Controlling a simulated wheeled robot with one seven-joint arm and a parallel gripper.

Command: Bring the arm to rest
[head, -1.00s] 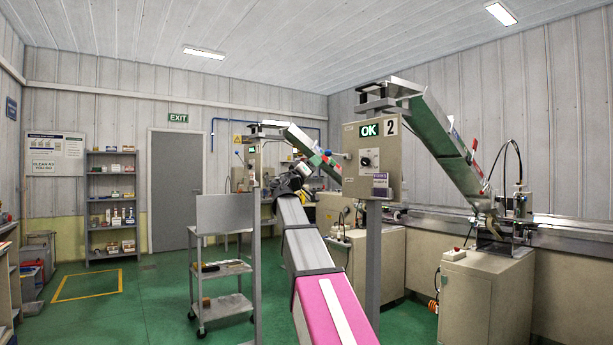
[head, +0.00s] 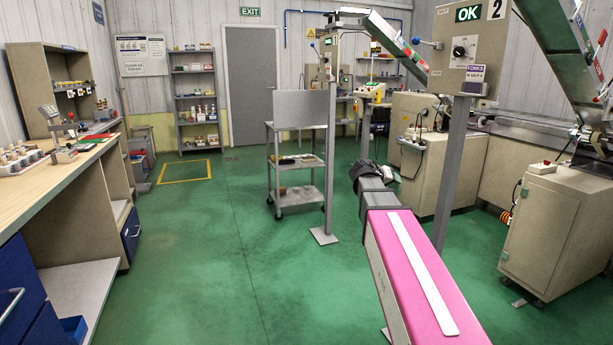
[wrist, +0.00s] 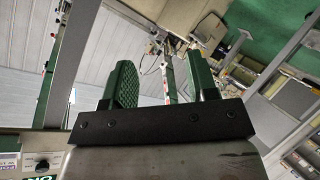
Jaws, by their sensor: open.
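My gripper (wrist: 162,78) is open in the wrist view, with two green textured fingers apart and nothing between them. In the head view my arm, with its pink link, reaches forward over the green floor. Its dark wrist end (head: 368,178) is in the open space between the grey trolley and the beige machine cabinets. The fingers cannot be made out there. My gripper appears clear of any surface.
A grey trolley (head: 298,162) stands left of my arm. A post (head: 455,170) carries control box 2 (head: 467,48), close on the right. Beige cabinets (head: 562,225) line the right. A wooden workbench (head: 60,178) stands at left. The floor (head: 215,260) between is clear.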

